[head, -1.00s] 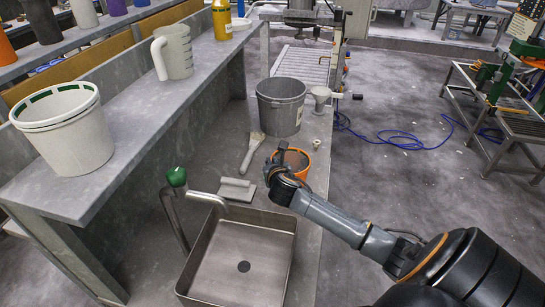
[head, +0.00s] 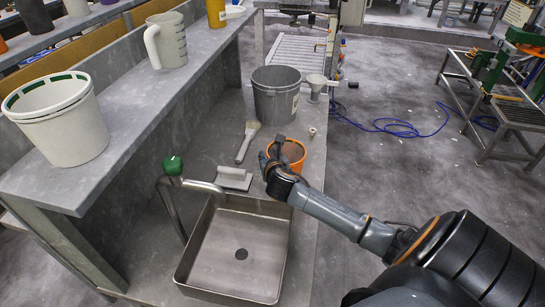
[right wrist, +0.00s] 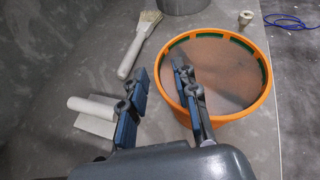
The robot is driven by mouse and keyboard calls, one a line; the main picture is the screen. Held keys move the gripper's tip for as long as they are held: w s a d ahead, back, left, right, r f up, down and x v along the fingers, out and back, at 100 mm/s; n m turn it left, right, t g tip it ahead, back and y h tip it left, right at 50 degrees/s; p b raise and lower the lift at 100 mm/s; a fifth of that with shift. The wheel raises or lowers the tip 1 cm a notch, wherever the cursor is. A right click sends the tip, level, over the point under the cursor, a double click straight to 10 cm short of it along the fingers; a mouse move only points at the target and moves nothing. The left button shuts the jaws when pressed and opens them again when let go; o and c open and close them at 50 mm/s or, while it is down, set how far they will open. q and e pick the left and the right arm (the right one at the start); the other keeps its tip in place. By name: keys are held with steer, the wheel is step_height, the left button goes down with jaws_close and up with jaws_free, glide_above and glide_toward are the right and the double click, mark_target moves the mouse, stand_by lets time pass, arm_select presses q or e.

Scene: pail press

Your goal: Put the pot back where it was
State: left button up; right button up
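The orange pot (head: 294,150) stands upright on the grey bench beyond the sink, toward the bench's right edge. In the right wrist view the pot (right wrist: 262,98) has an orange rim with green marks inside and a flat brownish-grey inside. My right gripper (head: 272,158) is at the pot's left side. In the right wrist view the gripper (right wrist: 160,95) has its fingers apart, one left of the pot and the other over its opening, with the near-left rim between them. Contact cannot be told. My left gripper is out of view.
A steel sink (head: 236,250) with a green-topped tap (head: 172,166) lies nearer. A white bucket (head: 62,130) and a jug (head: 170,42) occupy the shelf.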

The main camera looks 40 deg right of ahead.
steer(key=v, duration=1)
